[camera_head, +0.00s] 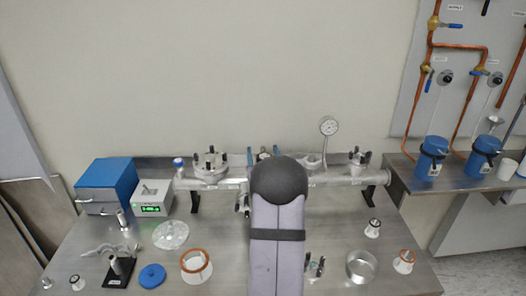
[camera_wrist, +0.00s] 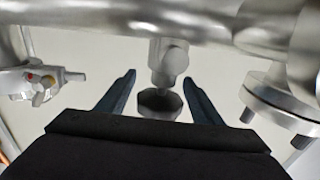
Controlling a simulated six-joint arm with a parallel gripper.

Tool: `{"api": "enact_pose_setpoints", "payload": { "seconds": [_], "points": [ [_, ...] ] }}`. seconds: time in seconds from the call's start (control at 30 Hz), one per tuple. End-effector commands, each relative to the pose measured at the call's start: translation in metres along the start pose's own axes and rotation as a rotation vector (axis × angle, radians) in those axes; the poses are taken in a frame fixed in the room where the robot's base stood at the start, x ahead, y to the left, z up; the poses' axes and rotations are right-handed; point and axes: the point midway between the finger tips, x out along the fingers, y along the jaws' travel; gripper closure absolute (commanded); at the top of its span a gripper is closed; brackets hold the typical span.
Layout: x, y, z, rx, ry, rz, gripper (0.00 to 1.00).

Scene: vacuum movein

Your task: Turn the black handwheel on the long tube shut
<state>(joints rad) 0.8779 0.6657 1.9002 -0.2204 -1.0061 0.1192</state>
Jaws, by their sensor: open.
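The long metal tube (camera_head: 335,180) runs left to right along the back of the bench, and it crosses the top of the wrist view (camera_wrist: 110,22). In the wrist view a black handwheel (camera_wrist: 160,103) hangs at the end of a short silver valve stem below the tube. My gripper (camera_wrist: 158,88) is open, with one dark finger on each side of the handwheel and a gap on both sides. I cannot tell from this view whether the fingertips reach level with it.
A round gauge (camera_head: 329,126) stands up from the tube. Flanged fittings sit near the wheel, one at right (camera_wrist: 280,95) and a clamp with a wing nut at left (camera_wrist: 40,82). A blue box (camera_head: 107,184), an orange-rimmed ring (camera_head: 196,266) and a metal dish (camera_head: 361,267) stand on the bench.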

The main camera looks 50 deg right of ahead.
Motion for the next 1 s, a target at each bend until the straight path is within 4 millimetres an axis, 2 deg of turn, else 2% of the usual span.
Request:
{"api": "enact_pose_setpoints", "payload": {
  "seconds": [0.37, 0.53, 0.57, 1.0],
  "points": [
    [0.0041, -0.0001, 0.0001, 0.0, 0.0, 0.0, 0.4],
    [0.004, -0.0001, 0.0, 0.0, 0.0, 0.0, 0.78],
    [0.004, -0.0001, 0.0, 0.0, 0.0, 0.0, 0.81],
    [0.0045, 0.0036, 0.0008, -0.003, 0.006, 0.108, 0.81]
  ]
}}
